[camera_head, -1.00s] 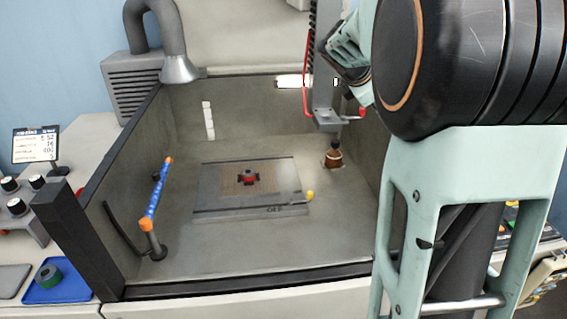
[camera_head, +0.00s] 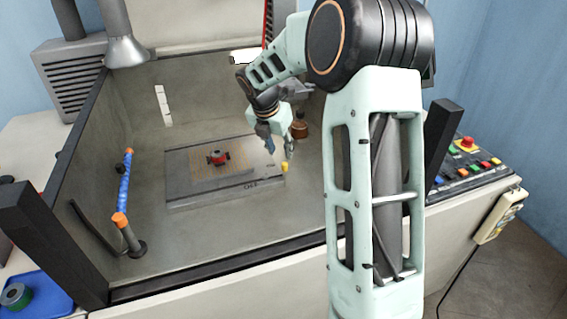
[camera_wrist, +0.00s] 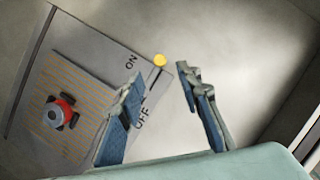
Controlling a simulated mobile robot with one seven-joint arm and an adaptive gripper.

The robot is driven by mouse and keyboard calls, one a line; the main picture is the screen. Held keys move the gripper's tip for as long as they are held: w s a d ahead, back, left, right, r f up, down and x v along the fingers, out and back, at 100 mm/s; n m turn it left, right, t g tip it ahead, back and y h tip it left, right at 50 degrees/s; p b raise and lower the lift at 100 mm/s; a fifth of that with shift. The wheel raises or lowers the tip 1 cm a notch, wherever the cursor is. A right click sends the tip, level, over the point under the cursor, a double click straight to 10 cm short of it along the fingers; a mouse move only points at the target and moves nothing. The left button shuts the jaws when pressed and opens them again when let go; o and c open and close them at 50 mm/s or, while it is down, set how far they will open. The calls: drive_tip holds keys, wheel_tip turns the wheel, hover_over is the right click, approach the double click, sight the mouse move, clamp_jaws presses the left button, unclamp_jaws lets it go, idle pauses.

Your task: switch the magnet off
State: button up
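The grey magnet plate (camera_head: 180,197) lies flat on the floor of the tank. Its lever ends in a yellow knob (camera_head: 285,167) at the plate's right edge. In the wrist view the yellow knob (camera_wrist: 159,60) sits nearer the ON mark (camera_wrist: 131,62) than the OFF mark (camera_wrist: 142,118). My gripper (camera_head: 279,153) is open and empty, low over the plate's right side. In the wrist view my gripper's fingers (camera_wrist: 159,76) point toward the knob, which shows just past the gap between them. I cannot tell the height left above it.
A red and black part (camera_head: 218,157) sits on the plate. A brown electrode piece (camera_head: 300,130) stands behind my gripper. A blue rod with orange ends (camera_head: 125,185) stands at the tank's left. Dark posts and the tank's front edge bound the space. The floor between rod and plate is clear.

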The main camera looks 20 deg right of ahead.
sight(285, 164)
drive_tip(key=x, duration=0.7)
drive_tip(key=shift+w+d+f, duration=0.1)
drive_tip(key=shift+w+f, duration=0.05)
drive_tip(key=shift+f, duration=0.1)
drive_tip(key=shift+c, duration=0.4)
clamp_jaws()
